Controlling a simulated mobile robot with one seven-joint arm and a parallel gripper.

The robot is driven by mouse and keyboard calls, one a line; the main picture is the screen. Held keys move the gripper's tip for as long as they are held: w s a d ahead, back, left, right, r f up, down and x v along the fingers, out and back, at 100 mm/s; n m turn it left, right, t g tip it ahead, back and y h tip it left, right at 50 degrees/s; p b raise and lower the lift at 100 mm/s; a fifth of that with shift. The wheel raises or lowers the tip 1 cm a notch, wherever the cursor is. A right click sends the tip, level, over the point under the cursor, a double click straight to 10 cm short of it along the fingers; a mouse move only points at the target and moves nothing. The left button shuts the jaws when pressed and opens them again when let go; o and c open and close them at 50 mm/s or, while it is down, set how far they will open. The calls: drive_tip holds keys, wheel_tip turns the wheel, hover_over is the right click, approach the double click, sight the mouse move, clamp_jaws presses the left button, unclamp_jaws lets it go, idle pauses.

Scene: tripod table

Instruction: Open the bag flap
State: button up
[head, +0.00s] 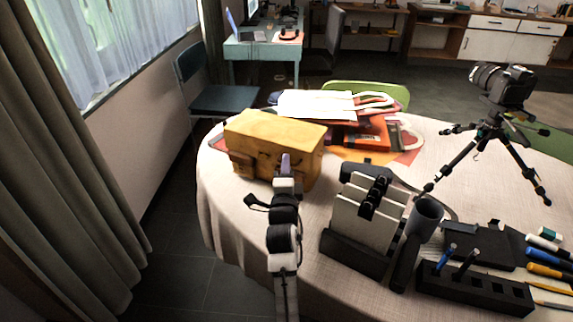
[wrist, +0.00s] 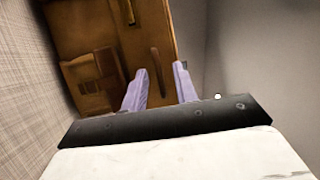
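A tan-yellow bag (head: 272,128) stands upright near the left side of the table, with its flap looking closed over the top. In the wrist view the bag (wrist: 90,28) is brown and fills the upper middle, with a front pocket and strap-like details. My gripper (head: 285,158) is in front of the bag's near face in the head view. In the wrist view its two purple fingers (wrist: 160,72) are apart, with nothing seen between them but the bag face beyond. I cannot tell whether a fingertip touches the bag. My arm hides part of its lower front.
The round table (head: 225,195) has a pale cloth. A camera on a tripod (head: 490,130) is at right. White and orange bags (head: 315,104) lie behind.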

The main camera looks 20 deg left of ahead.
drive_tip(key=shift+w, duration=0.15)
drive_tip(key=shift+c, duration=0.4)
clamp_jaws()
drive_tip(key=shift+a, duration=0.1)
